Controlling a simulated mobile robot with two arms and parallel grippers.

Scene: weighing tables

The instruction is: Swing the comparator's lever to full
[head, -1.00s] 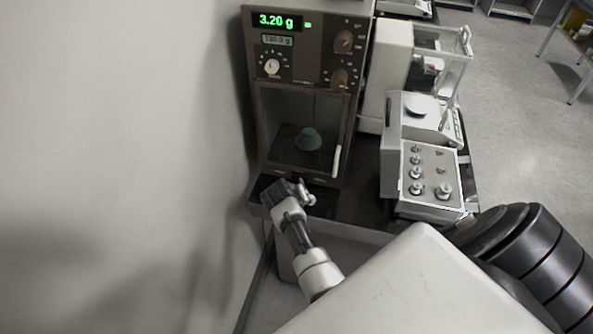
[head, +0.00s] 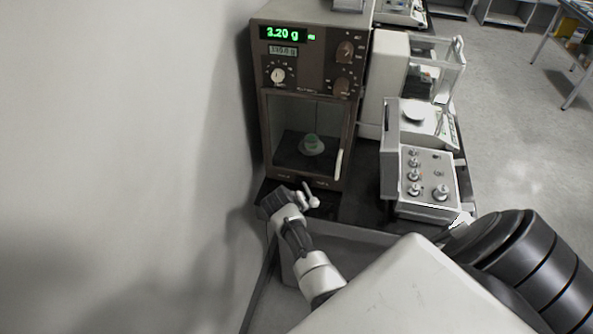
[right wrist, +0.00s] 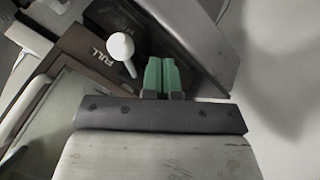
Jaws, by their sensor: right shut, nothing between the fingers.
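The comparator (head: 258,110) is a tall brown cabinet with a green lit display and a glass front door. Its lever (head: 313,201) is a short white stem with a round knob below the door. In the right wrist view the white knob (right wrist: 120,45) stands beside the word FULL on the brown panel. My right gripper (head: 268,203) is shut and empty, just left of the lever in the head view. Its green fingertips (right wrist: 160,72) are close beside the lever's stem; I cannot tell whether they touch. My left gripper is not in view.
A small weight sits on a pan (head: 312,149) behind the comparator's glass. Right of it stand a grey control box (head: 428,208) with knobs and a balance with a glass shield (head: 455,70). A plain wall (head: 120,150) is close on the left.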

